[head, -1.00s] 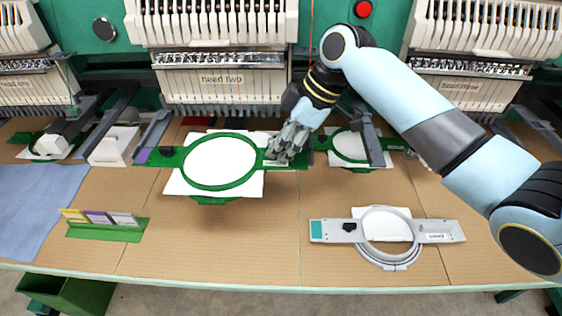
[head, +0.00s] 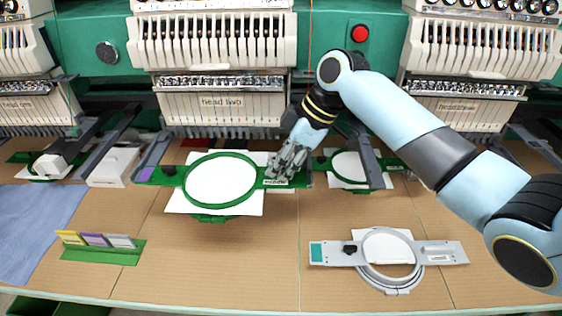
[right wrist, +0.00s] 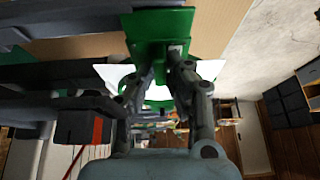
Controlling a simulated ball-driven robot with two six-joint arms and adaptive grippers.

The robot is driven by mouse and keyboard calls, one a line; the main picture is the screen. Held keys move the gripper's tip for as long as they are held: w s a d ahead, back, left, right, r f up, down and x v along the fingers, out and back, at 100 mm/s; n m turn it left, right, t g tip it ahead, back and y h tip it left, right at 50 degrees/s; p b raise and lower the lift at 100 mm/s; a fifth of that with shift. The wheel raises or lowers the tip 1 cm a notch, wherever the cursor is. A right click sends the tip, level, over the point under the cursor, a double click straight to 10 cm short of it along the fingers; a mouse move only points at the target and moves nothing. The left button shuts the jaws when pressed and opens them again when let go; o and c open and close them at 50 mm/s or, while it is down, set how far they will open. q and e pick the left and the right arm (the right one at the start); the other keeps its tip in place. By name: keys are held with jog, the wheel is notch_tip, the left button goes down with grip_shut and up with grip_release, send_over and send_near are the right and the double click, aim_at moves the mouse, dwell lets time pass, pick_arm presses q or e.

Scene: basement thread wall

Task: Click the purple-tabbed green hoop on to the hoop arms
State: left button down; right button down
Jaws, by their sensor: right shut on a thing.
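The green hoop (head: 183,187) with white fabric in it is in front of head two in the head view. Its purple tab (head: 146,174) is at its left end, close to the tip of a grey hoop arm (head: 156,152); I cannot tell whether they touch. My right gripper (head: 279,174) is shut on the hoop's right-hand green bracket (head: 303,180). In the right wrist view the fingers (right wrist: 168,68) close on the green bracket (right wrist: 158,22). The right-hand hoop arm by this bracket is largely hidden behind my gripper. My left gripper is not in view.
A grey hoop (head: 438,253) lies at the front right of the table. A green holder (head: 100,253) with several coloured cards stands front left, beside blue cloth (head: 38,225). Another green hoop (head: 392,164) sits to the right. The front middle is clear.

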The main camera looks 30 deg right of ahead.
jog(key=c, duration=1.2)
grip_release()
jog(key=shift+r, duration=0.1)
